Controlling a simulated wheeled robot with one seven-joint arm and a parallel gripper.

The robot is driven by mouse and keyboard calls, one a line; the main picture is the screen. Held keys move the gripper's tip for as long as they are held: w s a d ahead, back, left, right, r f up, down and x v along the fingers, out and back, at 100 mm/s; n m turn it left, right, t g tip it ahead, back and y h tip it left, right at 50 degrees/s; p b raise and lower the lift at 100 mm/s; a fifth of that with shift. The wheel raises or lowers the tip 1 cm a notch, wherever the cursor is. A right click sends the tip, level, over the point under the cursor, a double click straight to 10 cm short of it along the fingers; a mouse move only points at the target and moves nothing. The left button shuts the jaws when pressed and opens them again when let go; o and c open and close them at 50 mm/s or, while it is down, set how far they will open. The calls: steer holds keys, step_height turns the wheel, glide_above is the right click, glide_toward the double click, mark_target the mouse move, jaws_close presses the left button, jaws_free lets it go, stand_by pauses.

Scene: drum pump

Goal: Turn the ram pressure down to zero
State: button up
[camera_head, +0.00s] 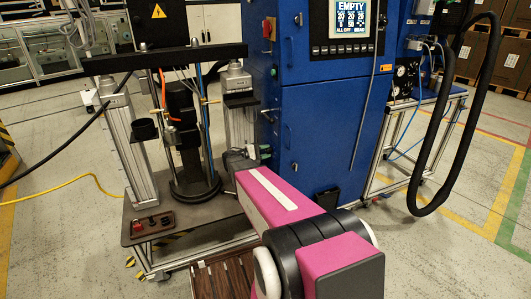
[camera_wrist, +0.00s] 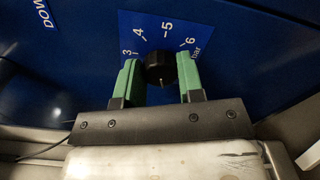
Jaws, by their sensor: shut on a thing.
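In the wrist view, a round black knob (camera_wrist: 159,69) sits on a blue dial plate (camera_wrist: 150,20). White numbers 3, 4, 5 and 6 and a partly hidden "bar" mark run around the knob. My gripper (camera_wrist: 160,64) has one green finger on each side of the knob and is shut on it. A small light mark shows on the knob's lower face, but its exact setting is hard to tell. In the head view my gripper (camera_head: 240,160) is at the lower left of the blue cabinet, and the knob is hidden there.
The blue cabinet (camera_head: 305,110) carries a display (camera_head: 352,18) reading "EMPTY". The drum pump frame (camera_head: 130,140) stands left of my gripper on a low bench (camera_head: 150,225) with a small control box. A black hose (camera_head: 440,150) hangs at right. Open floor lies at left.

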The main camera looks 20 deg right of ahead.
steer(key=n, duration=0.4)
steer(key=shift+n, duration=0.3)
stand_by(0.5)
steer(key=o, duration=0.9)
steer(key=shift+a, duration=0.15)
steer(key=a, duration=1)
steer(key=shift+s+a, duration=0.15)
steer(key=shift+a, duration=0.1)
